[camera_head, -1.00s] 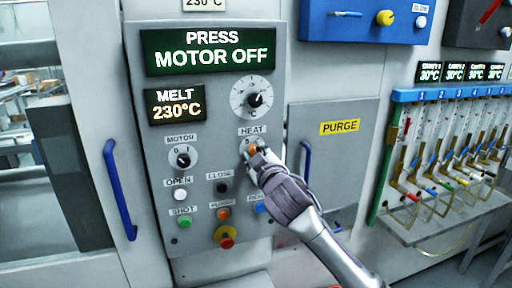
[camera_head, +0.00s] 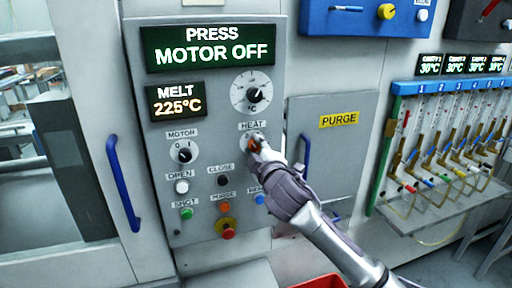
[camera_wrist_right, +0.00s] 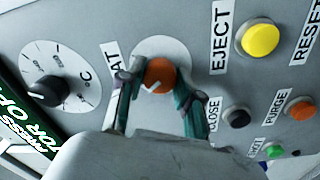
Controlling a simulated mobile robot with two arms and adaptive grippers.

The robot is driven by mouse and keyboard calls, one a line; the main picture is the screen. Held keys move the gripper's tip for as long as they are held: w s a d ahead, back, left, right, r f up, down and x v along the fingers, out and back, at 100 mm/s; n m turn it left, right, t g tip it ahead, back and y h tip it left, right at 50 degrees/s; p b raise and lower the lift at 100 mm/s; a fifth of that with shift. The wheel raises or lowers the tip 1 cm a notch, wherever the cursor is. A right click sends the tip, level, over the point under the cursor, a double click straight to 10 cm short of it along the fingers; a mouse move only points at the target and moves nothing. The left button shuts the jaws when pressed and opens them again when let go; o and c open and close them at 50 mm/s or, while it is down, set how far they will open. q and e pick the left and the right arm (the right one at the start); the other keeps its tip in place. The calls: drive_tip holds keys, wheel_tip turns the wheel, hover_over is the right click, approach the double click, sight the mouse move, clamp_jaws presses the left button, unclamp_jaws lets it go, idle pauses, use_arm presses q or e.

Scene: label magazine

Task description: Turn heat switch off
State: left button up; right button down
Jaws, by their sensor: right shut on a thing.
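The heat switch (camera_head: 252,145) is an orange knob on a white round plate under the HEAT label, on the grey control panel (camera_head: 160,225). In the right wrist view the orange knob (camera_wrist_right: 159,75) shows a pale pointer line and sits between the two fingers. My right gripper (camera_head: 258,148) is shut on this knob and partly covers it in the head view. The melt display (camera_head: 176,101) reads 225°C. The press display (camera_head: 208,46) reads MOTOR OFF. My left gripper is not in view.
The motor switch (camera_head: 183,151) and several push buttons sit left of and below the heat knob. The temperature dial (camera_head: 253,92) is above it. A blue handle (camera_head: 304,160) stands close right of my gripper. A red bin (camera_head: 320,282) shows at the bottom edge.

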drive_tip(key=c, duration=0.8)
unclamp_jaws()
drive_tip(key=shift+o, duration=0.2)
drive_tip(key=v, duration=1.2)
drive_tip(key=shift+f, duration=0.1)
